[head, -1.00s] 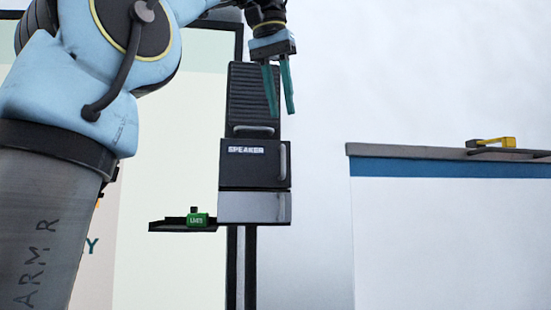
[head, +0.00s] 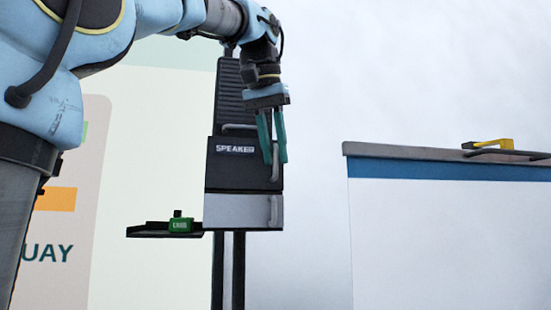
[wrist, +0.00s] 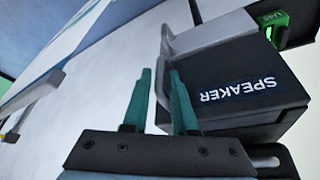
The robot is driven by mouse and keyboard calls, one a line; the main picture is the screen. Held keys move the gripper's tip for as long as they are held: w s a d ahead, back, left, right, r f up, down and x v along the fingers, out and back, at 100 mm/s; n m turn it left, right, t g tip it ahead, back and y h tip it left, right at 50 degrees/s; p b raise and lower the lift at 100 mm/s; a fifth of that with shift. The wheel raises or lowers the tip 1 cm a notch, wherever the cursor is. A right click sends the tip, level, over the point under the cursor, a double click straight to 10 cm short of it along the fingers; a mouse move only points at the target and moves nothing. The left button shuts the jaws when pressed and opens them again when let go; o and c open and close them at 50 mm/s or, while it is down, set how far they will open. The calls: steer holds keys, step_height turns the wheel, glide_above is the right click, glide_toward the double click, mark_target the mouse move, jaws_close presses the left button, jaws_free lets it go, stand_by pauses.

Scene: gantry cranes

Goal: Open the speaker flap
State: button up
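The speaker flap (head: 225,170) is a black panel with a white SPEAKER label on a tall dark cabinet. It appears shut. A grey upright handle (head: 275,176) is at its right edge, partly hidden behind my fingers. My gripper (head: 276,160) points down, with its two teal fingers apart and overlapping the upper part of this handle in the head view. In the wrist view the black SPEAKER panel (wrist: 265,65) lies right of my gripper (wrist: 160,75), and a grey handle (wrist: 167,48) shows by the fingertips. I cannot tell whether they touch.
Below the flap is a silver panel (head: 235,211) with its own handle. Above is a ribbed black section with a horizontal handle. A dark shelf (head: 150,232) with a green tagged item (head: 184,225) juts left. A grey-topped white counter (head: 400,152) with a yellow item stands right.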

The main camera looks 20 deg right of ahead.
steer(key=shift+w+d+f, duration=0.15)
steer(key=shift+w+f, duration=0.05)
steer(key=shift+f, duration=0.4)
jaws_close()
stand_by(1.1)
